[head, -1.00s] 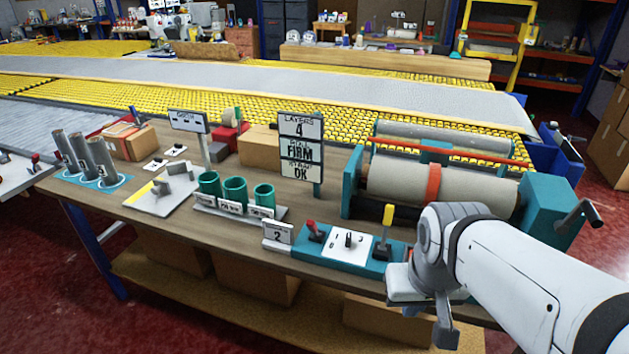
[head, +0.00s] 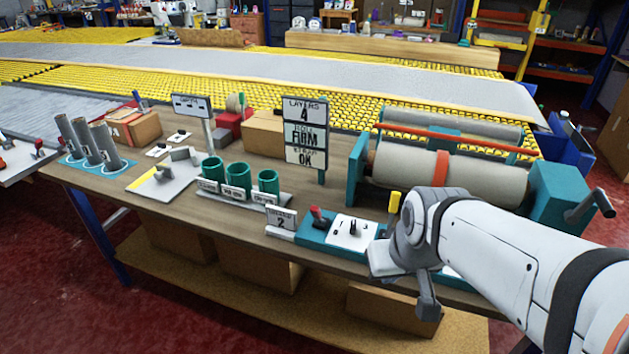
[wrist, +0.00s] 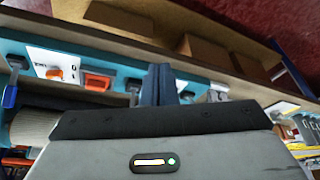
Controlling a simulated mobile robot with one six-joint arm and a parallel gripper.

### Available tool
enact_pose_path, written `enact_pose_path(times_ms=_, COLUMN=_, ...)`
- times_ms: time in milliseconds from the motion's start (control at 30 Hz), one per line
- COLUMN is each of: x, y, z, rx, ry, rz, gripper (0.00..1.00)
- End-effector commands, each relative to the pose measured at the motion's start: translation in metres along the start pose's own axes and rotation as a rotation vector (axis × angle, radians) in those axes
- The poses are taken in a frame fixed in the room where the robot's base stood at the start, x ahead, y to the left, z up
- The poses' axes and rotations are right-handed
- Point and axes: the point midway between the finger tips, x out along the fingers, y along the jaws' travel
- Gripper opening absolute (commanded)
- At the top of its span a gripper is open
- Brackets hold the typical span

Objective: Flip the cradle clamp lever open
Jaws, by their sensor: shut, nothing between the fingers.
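The teal cradle (head: 553,190) holds a grey roll (head: 400,178) with a red-orange band (head: 440,170) around it. In front of it, a teal control panel (head: 312,232) carries a red-handled lever (head: 318,213), a white dial plate (head: 350,232) and a yellow-handled upright lever (head: 394,203). I cannot tell which lever is the cradle clamp lever. In the wrist view, my gripper (wrist: 164,84) is shut and empty, its dark fingers close together over the panel strip. An orange part (wrist: 97,80) and the white plate (wrist: 52,65) show left of them. My arm hides the panel's right end in the head view.
A sign board (head: 305,135), green cups (head: 237,180) and a small numbered sign (head: 281,222) stand left of the panel. A crank (head: 590,200) sticks out at the cradle's right. Cardboard boxes (head: 258,268) lie on the shelf below.

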Motion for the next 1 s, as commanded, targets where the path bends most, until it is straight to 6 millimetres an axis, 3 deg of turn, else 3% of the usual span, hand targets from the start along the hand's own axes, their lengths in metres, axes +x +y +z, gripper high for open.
enact_pose_path(times_ms=33, x=0.027, y=-0.011, z=-0.011, rx=-0.060, ry=0.058, rz=-0.022, gripper=0.00)
enact_pose_path(times_ms=200, x=0.086, y=-0.053, z=-0.069, rx=-0.283, ry=0.342, rz=-0.049, gripper=0.00)
enact_pose_path(times_ms=400, x=0.138, y=-0.092, z=-0.122, rx=-0.488, ry=0.661, rz=0.067, gripper=0.00)
enact_pose_path(times_ms=500, x=0.159, y=-0.107, z=-0.140, rx=-0.573, ry=0.794, rz=0.185, gripper=0.00)
enact_pose_path(times_ms=633, x=0.184, y=-0.120, z=-0.150, rx=-0.669, ry=0.928, rz=0.393, gripper=0.00)
enact_pose_path(times_ms=767, x=0.204, y=-0.130, z=-0.147, rx=-0.756, ry=1.008, rz=0.656, gripper=0.00)
enact_pose_path(times_ms=1000, x=0.225, y=-0.147, z=-0.110, rx=-0.885, ry=1.005, rz=1.212, gripper=0.00)
